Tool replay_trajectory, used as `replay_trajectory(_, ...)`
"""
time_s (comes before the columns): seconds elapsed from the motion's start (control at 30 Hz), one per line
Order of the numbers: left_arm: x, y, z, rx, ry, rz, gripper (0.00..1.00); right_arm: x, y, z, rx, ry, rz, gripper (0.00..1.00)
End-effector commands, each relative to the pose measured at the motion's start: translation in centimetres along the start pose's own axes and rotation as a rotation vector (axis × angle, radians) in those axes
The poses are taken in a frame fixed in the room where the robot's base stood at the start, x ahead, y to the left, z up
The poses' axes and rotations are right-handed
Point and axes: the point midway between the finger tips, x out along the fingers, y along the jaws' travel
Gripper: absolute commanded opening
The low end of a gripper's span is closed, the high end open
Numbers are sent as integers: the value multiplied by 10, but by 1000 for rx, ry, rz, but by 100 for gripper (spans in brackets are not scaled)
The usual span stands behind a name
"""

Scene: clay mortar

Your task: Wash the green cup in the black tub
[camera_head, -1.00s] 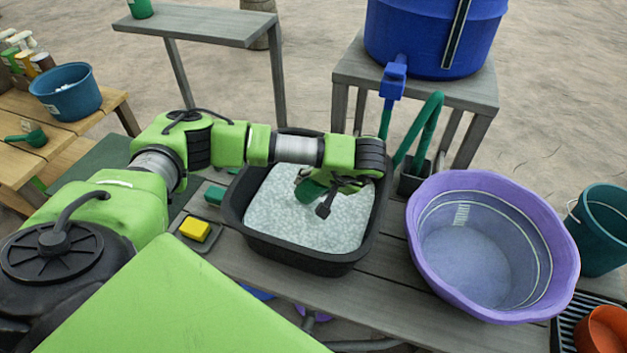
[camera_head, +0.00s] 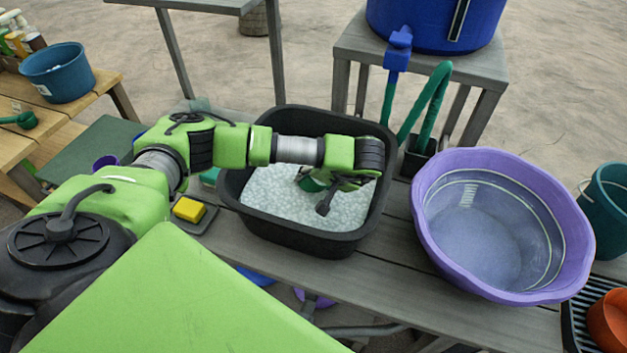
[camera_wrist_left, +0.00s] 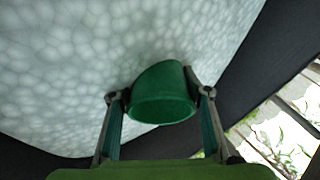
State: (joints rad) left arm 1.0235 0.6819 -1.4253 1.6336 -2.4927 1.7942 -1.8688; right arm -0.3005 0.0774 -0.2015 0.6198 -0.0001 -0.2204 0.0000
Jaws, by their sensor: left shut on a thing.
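The black tub (camera_head: 300,237) stands on the grey slatted table and is filled with white suds (camera_head: 285,200). My left gripper (camera_head: 318,190) reaches down inside the tub, over the suds. It is shut on the green cup (camera_head: 311,184), which is mostly hidden behind the gripper in the head view. In the left wrist view the green cup (camera_wrist_left: 163,95) sits between the two fingers of the left gripper (camera_wrist_left: 160,100), tilted, with its far part against or in the suds. I cannot tell how deep it is. My right gripper is not in view.
A purple basin (camera_head: 500,230) stands right of the tub. A yellow sponge (camera_head: 189,209) lies left of it. Behind are a green hose (camera_head: 428,105) and a blue barrel (camera_head: 430,25) on a stand. A teal bucket (camera_head: 607,205) is at the far right.

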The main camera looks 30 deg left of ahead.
Motion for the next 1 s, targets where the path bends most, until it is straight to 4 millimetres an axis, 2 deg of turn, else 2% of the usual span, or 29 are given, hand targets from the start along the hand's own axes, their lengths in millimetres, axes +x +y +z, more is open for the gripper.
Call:
replay_trajectory(0.6, 10, 6, 4, 0, 1, -1, 23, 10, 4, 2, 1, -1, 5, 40)
replay_trajectory(1.0, 9, 5, 3, -1, 1, -1, 23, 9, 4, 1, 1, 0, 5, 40)
